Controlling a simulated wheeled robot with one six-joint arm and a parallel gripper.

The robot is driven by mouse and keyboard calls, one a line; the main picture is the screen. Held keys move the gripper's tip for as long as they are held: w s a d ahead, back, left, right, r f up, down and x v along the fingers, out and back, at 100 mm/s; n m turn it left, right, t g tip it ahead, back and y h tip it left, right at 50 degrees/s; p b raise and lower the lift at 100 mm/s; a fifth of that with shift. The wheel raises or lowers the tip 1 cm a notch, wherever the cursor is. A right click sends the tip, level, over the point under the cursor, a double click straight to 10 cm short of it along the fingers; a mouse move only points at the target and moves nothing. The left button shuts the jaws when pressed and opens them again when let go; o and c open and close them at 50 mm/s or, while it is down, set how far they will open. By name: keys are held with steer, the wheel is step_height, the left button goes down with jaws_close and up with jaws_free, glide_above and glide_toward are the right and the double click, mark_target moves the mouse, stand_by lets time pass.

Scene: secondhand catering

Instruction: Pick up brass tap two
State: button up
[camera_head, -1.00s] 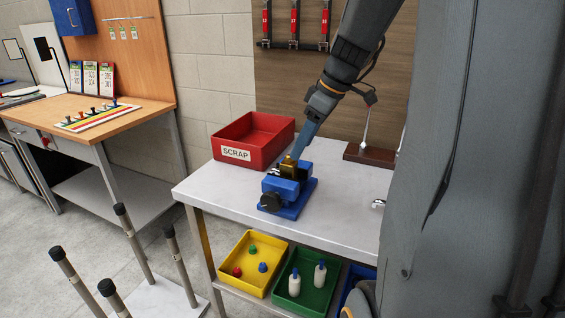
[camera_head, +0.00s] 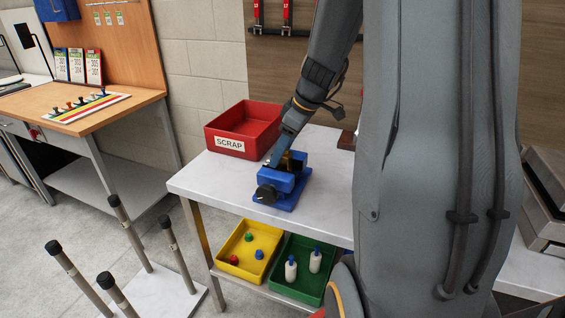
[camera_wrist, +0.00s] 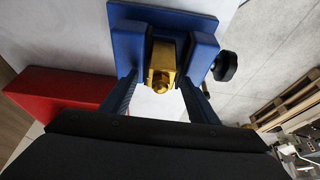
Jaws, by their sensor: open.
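A brass tap (camera_wrist: 163,70) sits between the jaws of the blue vise (camera_wrist: 130,45) in the wrist view. In the head view the vise (camera_head: 284,186) stands on the white table, and the tap is mostly hidden behind my gripper and the vise. No marking shows which tap this is. My gripper (camera_wrist: 158,98) is open, with one finger on each side of the tap and close to the vise. No contact with the tap is visible. In the head view my gripper (camera_head: 276,160) reaches down to the vise from above.
A red SCRAP bin (camera_head: 243,128) stands just behind the vise and shows at left in the wrist view (camera_wrist: 60,95). Below are a yellow tray (camera_head: 233,270) and a green tray (camera_head: 285,288) with small items. Upright posts (camera_head: 125,230) stand at front left. The table's front left is clear.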

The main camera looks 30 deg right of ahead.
jaws_close()
steer(key=shift+r, duration=0.1)
stand_by(0.3)
